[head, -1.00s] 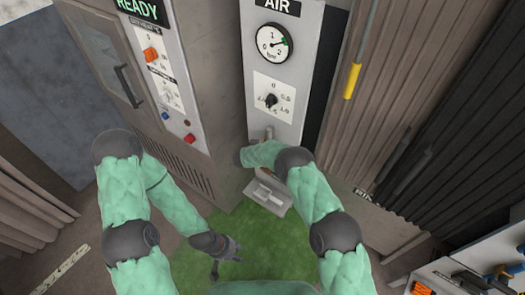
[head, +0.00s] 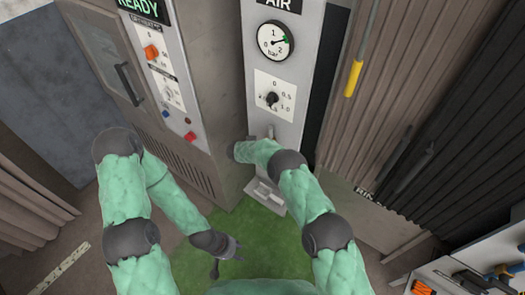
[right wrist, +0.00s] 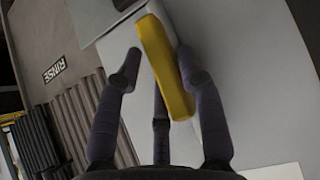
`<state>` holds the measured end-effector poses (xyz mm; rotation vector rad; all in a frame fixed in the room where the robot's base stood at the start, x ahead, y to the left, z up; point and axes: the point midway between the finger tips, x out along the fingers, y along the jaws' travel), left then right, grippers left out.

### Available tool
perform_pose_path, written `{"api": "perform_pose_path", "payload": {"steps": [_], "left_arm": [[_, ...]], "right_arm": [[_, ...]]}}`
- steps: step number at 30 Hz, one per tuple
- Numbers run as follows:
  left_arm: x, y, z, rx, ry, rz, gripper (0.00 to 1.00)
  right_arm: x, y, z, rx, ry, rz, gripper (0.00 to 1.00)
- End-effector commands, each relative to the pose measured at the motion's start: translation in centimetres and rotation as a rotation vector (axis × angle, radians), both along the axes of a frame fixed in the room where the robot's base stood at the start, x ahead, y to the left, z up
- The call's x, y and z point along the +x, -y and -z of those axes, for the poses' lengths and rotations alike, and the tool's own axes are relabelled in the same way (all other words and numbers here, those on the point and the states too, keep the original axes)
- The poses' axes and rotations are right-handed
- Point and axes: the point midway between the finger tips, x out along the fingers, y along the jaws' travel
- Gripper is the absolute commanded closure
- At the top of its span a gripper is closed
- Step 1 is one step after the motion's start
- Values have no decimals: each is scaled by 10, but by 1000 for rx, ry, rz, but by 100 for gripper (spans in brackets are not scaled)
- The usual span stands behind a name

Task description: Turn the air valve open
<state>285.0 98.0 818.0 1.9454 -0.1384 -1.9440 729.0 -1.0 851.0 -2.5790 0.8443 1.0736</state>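The AIR panel (head: 274,124) stands upright in the middle of the head view, with a round gauge (head: 275,41) and a small black knob (head: 271,99). In the right wrist view a yellow lever handle (right wrist: 162,50), which looks like the air valve's, stands out from a pale grey surface. My right gripper (right wrist: 160,72) has its fingers spread around this handle, one left, one right and one below. Whether any finger touches it I cannot tell. In the head view my forearm hides the handle. My left gripper (head: 226,258) hangs low over the green floor, empty, its fingers apart.
The READY cabinet (head: 185,100) with a door and buttons stands left of the AIR panel. A yellow-ended hanging rod (head: 353,78) and ribbed wall are on the right. A grey pedal-like plate (head: 266,196) lies below the panel. A tool bench (head: 470,275) fills the lower right corner.

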Motion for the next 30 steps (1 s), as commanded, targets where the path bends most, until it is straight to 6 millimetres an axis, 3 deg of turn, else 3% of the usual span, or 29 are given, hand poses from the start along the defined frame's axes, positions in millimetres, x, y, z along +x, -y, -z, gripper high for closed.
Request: {"api": "perform_pose_path", "payload": {"steps": [15, 30], "left_arm": [[0, 0, 0, 0, 0, 0, 60], [0, 0, 0, 0, 0, 0, 60]], "right_arm": [[-3, -4, -6, 1, 2, -1, 43], [-52, -42, -69, 1, 4, -4, 43]]}}
